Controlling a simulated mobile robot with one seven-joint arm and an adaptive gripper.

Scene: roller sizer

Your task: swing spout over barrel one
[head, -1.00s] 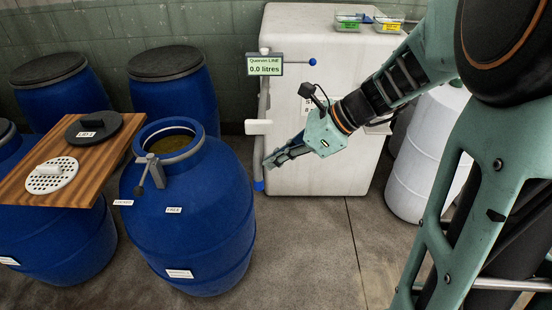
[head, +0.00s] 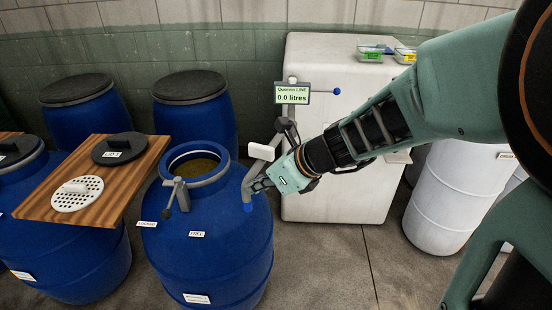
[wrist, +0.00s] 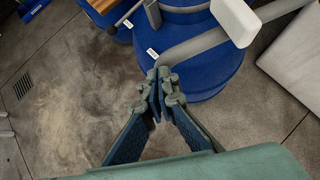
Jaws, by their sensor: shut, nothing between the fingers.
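My gripper (head: 254,186) is shut and empty beside the pipe near the tip. In the wrist view, the closed fingertips (wrist: 158,82) are close to the grey pipe (wrist: 195,47); contact is unclear. The white block (wrist: 235,20) is above them.
A meter reading 0.0 litres (head: 292,96) is on the white tank (head: 345,195). A wooden board (head: 128,180) with a black lid and a white strainer lies across the left barrel. Lidded blue barrels (head: 197,120) stand behind. A white drum (head: 445,205) is right.

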